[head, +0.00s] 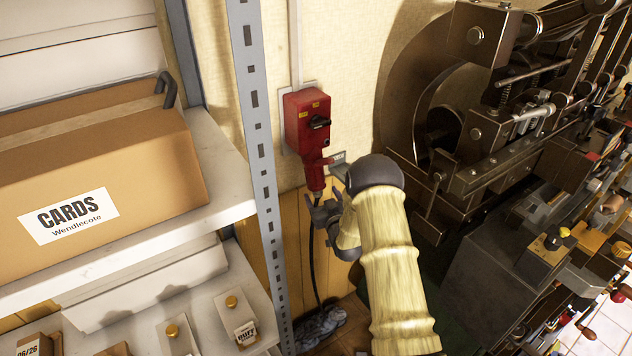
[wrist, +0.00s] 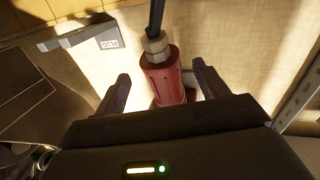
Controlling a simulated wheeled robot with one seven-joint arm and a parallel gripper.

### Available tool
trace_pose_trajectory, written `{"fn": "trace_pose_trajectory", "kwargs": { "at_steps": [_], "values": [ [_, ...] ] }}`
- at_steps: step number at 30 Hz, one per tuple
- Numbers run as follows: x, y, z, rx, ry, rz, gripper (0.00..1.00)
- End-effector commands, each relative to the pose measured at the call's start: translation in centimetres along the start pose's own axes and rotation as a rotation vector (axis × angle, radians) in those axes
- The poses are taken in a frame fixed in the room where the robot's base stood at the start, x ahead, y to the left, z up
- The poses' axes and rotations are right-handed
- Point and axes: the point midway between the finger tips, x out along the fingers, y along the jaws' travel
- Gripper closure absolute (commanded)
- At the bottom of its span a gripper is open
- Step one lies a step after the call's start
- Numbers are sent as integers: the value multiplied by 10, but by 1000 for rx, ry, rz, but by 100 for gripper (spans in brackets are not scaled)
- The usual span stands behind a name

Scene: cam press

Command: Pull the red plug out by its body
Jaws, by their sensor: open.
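The red plug (head: 314,178) sits at the underside of the red switch box (head: 307,120) on the wall. A black cable (head: 312,250) hangs from the plug's lower end. In the wrist view the plug's red body (wrist: 166,84) lies between the two fingers of my gripper (wrist: 158,88), with clear gaps on both sides. A pale nut and the cable are at its near end. My gripper (head: 325,211) also shows in the head view, just below and beside the plug. It is open and empty. The far end of the plug is partly hidden by my gripper in the wrist view.
A grey metal rack post (head: 262,160) and shelf with a cardboard box (head: 100,185) stand close on the left. A large dark press (head: 480,140) stands on the right. A small labelled bracket (wrist: 92,37) is on the wall beside the plug.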

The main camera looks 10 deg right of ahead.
Motion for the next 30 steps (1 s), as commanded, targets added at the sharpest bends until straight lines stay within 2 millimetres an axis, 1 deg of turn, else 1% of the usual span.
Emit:
{"fn": "trace_pose_trajectory", "kwargs": {
  "at_steps": [1, 9, 15, 19, 26, 27, 29, 30],
  "values": [
    [7, 0, -3, 0, 3, 0, 27],
    [41, 0, -2, 0, 2, -1, 27],
    [61, 0, -2, 0, 1, -1, 27],
    [66, 0, -1, 1, 1, -1, 27],
    [66, 0, 0, 0, 1, 0, 27],
    [66, 0, 0, 0, 1, 0, 29],
    [66, 0, 0, 0, 1, 0, 41],
    [66, 0, 0, 0, 1, 0, 49]
  ]
}}
